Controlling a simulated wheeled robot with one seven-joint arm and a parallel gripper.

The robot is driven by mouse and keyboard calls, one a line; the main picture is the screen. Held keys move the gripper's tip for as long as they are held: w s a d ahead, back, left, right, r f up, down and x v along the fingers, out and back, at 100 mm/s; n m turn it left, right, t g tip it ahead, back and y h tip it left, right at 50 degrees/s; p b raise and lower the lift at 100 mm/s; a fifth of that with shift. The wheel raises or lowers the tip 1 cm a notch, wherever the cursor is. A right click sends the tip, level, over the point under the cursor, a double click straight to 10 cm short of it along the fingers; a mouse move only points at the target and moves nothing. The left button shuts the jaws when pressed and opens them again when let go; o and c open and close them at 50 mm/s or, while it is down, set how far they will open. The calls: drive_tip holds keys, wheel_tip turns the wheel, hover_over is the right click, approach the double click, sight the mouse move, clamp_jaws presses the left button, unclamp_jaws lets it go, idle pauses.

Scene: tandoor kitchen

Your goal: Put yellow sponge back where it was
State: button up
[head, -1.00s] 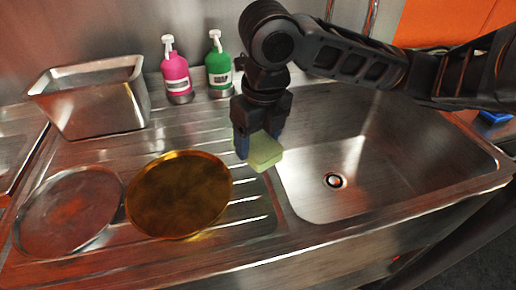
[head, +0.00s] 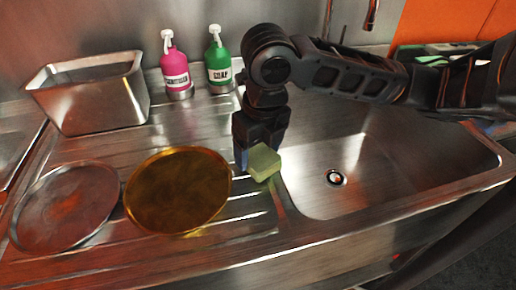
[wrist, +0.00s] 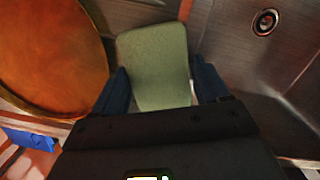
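The yellow sponge (head: 264,162) is a pale yellow-green block at the left edge of the sink basin. My gripper (head: 250,158) points down and has its blue fingers on either side of the sponge. In the wrist view the sponge (wrist: 154,68) sits between the two blue fingers of my gripper (wrist: 163,88), which appear to press on its sides. I cannot tell whether the sponge's underside touches the drainboard.
A brass plate (head: 178,190) lies on the drainboard left of the sponge, with a steel plate (head: 66,206) beyond it. A pink bottle (head: 175,72), a green soap bottle (head: 219,66) and a steel container (head: 92,95) stand behind. The sink basin (head: 400,150) is empty.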

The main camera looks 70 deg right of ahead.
sight(262, 156)
drive_tip(key=o, duration=0.3)
drive_tip(key=shift+r+p, duration=0.5)
drive_tip(key=shift+p, duration=0.05)
wheel_tip(262, 156, up, 12)
drive_tip(key=s+p, duration=0.1)
drive_tip(key=p, duration=0.3)
drive_tip(key=shift+s+a, duration=0.15)
drive_tip(key=shift+a, duration=0.2)
drive_tip(key=shift+f, duration=0.15)
